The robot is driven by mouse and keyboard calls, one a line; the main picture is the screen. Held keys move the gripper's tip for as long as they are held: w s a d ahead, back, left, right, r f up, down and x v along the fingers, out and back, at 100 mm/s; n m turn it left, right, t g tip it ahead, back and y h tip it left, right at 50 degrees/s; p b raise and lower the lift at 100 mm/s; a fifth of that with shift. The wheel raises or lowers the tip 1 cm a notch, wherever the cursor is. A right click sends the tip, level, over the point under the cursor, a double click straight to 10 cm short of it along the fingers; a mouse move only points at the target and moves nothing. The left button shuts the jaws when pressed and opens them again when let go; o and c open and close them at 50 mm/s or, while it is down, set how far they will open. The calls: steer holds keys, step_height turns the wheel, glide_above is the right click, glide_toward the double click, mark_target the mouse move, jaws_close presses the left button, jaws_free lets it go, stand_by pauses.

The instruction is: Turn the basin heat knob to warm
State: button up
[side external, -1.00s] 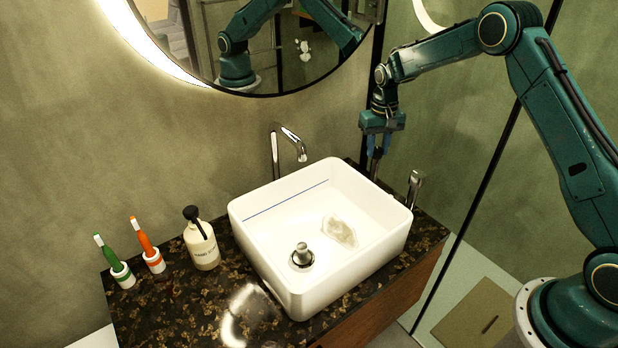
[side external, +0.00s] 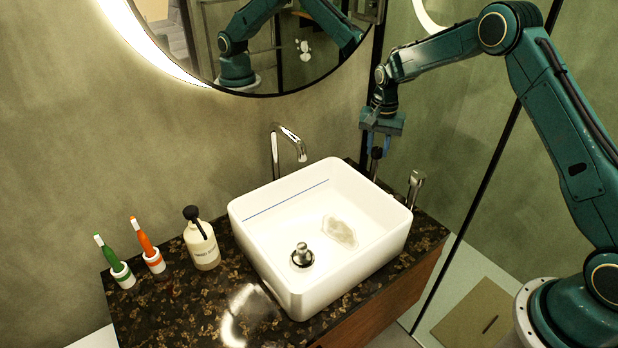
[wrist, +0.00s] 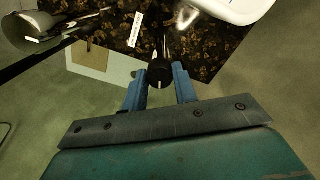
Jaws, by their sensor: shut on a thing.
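The heat knob is a dark, round-topped knob (side external: 376,153) on a stem behind the basin's back right corner. In the wrist view the black knob (wrist: 159,75) sits between my two blue fingers and carries a short pale mark on its near face. My gripper (side external: 378,144) points down from above and is shut on the knob; it also shows in the wrist view (wrist: 160,71). A small white label strip (wrist: 136,29) lies on the counter near the knob; its print is too small to read. The white basin (side external: 250,235) holds a pale, clear patch and a metal drain plug (side external: 302,255).
A chrome spout (side external: 290,140) stands behind the basin, left of my gripper. A chrome fitting (side external: 415,188) stands at its right. A round mirror hangs above.

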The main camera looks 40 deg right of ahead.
mark_target(378, 149)
steer(key=shift+w, duration=0.1)
steer(key=o, duration=1)
steer(key=shift+r, duration=0.1)
step_height(378, 149, up, 14)
steer(key=shift+f, duration=0.15)
stand_by(0.5)
